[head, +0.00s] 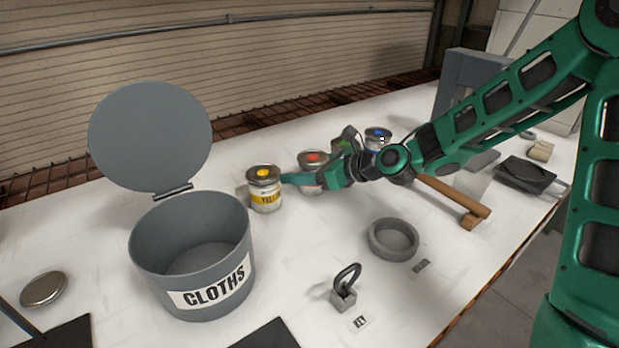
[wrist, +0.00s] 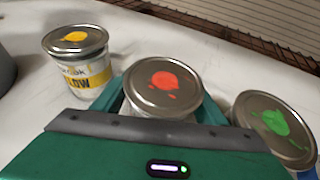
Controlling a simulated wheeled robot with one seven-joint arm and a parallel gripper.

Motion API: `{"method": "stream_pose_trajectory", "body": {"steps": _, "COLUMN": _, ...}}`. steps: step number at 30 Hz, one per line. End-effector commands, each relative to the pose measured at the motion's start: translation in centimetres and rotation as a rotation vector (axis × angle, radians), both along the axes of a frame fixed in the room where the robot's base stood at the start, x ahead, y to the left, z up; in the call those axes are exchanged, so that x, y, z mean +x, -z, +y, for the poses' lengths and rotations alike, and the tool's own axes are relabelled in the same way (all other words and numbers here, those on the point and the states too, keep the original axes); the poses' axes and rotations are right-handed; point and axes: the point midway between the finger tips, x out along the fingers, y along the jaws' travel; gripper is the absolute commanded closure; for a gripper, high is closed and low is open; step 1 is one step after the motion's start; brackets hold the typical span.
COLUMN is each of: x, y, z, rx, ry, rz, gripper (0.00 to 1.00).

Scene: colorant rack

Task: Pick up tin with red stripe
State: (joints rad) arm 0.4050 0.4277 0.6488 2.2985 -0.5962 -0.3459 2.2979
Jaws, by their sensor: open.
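The tin with red paint on its lid (head: 313,157) stands on the white table, its body partly hidden by my gripper in the head view. It also shows in the wrist view (wrist: 163,84), with its silver lid between my two green fingers. My gripper (head: 308,178) is open, with a finger on either side of this tin. I cannot tell whether the fingers touch it. The label stripe is mostly hidden.
A yellow tin (head: 265,189) stands close on the left. A green-marked tin (wrist: 274,122) is close on the right, and a blue-marked tin (head: 378,137) stands beyond. A grey cloths bin (head: 190,255) with raised lid, a grey ring (head: 393,240) and a hammer (head: 455,200) are nearby.

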Motion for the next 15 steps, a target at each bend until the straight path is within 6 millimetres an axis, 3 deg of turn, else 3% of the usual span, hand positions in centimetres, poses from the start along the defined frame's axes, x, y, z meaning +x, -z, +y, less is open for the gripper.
{"method": "stream_pose_trajectory", "body": {"steps": 8, "x": 0.16, "y": 0.15, "z": 0.25, "rx": -0.001, "ry": 0.0, "rz": 0.001, "gripper": 0.34}}
{"method": "stream_pose_trajectory", "body": {"steps": 13, "x": 0.15, "y": 0.16, "z": 0.23, "rx": -0.001, "ry": 0.0, "rz": 0.001, "gripper": 0.72}}
{"method": "stream_pose_trajectory", "body": {"steps": 15, "x": 0.16, "y": 0.11, "z": 0.25, "rx": -0.001, "ry": 0.0, "rz": -0.001, "gripper": 0.73}}
